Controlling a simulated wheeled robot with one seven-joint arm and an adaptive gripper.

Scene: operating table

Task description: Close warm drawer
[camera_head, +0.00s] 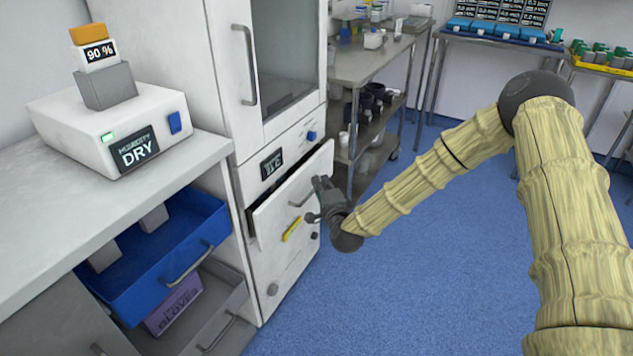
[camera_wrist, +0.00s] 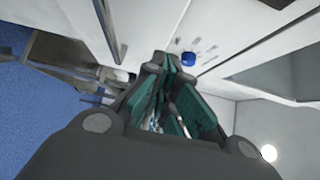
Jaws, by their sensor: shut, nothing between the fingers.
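The warm drawer (camera_head: 284,213) is the white-fronted drawer low in the tall white cabinet. It stands partly out, with a dark gap along its left and upper edge. It has a grey bar handle and a yellow strip on its front. My gripper (camera_head: 318,195) is at the drawer front, close to the handle (camera_head: 301,199); I cannot tell whether it touches. In the wrist view the dark fingers with teal pads (camera_wrist: 176,100) are shut with nothing between them. A blue knob (camera_wrist: 188,58) on the white cabinet shows beyond them.
A blue open drawer (camera_head: 150,262) juts out under the white counter (camera_head: 120,200) at left. A grey drawer with a purple gloves box (camera_head: 174,304) is below it. A steel cart (camera_head: 372,62) stands behind my gripper. The blue floor (camera_head: 400,290) is clear.

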